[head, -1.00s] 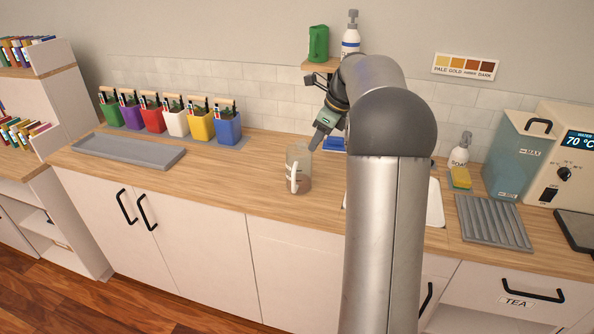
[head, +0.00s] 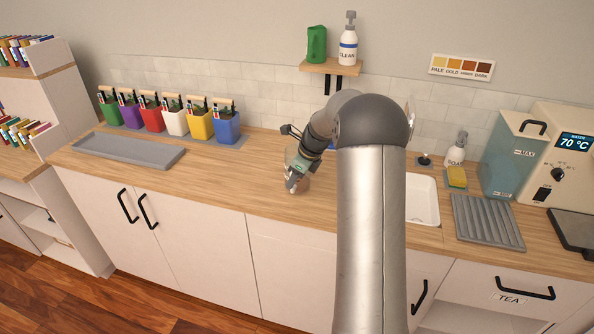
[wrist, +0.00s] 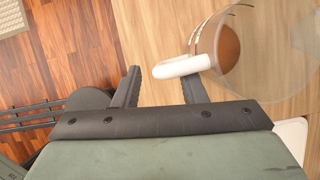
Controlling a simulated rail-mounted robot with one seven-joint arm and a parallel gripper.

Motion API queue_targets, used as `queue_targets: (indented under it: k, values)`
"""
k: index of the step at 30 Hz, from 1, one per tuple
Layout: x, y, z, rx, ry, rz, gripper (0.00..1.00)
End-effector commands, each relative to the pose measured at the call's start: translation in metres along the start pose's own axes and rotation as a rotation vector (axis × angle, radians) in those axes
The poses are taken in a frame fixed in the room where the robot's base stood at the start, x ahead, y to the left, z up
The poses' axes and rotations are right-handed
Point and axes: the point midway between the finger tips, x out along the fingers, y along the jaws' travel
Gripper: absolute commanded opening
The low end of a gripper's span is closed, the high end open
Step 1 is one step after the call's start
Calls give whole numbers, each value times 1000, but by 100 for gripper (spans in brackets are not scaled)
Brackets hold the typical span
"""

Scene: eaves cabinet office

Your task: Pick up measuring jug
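The measuring jug (head: 303,184) is clear, with a white handle, and stands upright on the wooden counter, partly hidden by my gripper (head: 293,182) in the head view. In the wrist view the jug's clear body (wrist: 275,75) is at upper right, with brown contents showing. Its white handle (wrist: 183,66) points left, towards the space just beyond the fingertips. My gripper (wrist: 161,80) is open, its two dark fingers apart. The right fingertip is close to the handle; I cannot tell whether they touch. Nothing is held.
A grey tray (head: 128,150) and several coloured planters (head: 174,122) stand to the left. A sink (head: 422,199), grey drainer (head: 487,222) and water heater (head: 548,155) are to the right.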

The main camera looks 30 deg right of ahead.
Motion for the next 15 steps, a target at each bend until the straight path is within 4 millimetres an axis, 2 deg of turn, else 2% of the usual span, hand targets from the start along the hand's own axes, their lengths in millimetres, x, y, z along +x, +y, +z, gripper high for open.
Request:
queue_targets:
  k: [8,9,12,13,15]
  values:
    - [6,0,0,0,0,-1,38]
    - [6,0,0,0,0,-1,32]
    - [5,0,0,0,0,-1,5]
    - [5,0,0,0,0,-1,0]
    - [5,0,0,0,0,-1,0]
